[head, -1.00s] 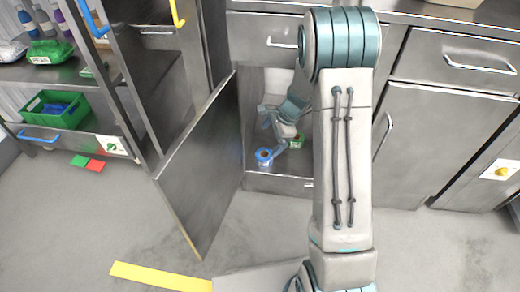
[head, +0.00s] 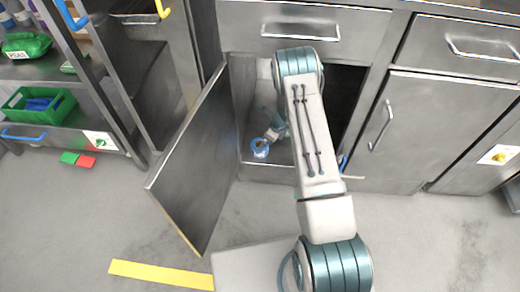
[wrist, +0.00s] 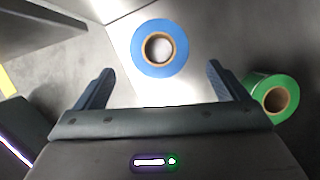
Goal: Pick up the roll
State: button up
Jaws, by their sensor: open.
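A blue roll (wrist: 180,58) with a brown core stands on end on the cabinet floor, and it also shows in the head view (head: 260,150). A green roll (wrist: 286,101) with a brown core is at the right in the wrist view, beside my right fingertip. My gripper (wrist: 159,82) is open and empty. In the wrist view the blue roll lies just beyond the fingertips, between their lines. In the head view my arm reaches into the cabinet and hides the green roll.
The open cabinet door (head: 190,160) stands to the left of my arm. A closed door (head: 430,130) is at the right, with drawers above. A shelf rack at the far left holds a green bin (head: 38,105). A yellow strip (head: 160,275) marks the floor.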

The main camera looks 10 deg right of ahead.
jog(key=b+x, duration=0.3)
jog(key=x, duration=0.5)
jog(key=shift+w+a, duration=0.1)
jog(key=shift+a, duration=0.05)
jog(key=c, duration=1.1)
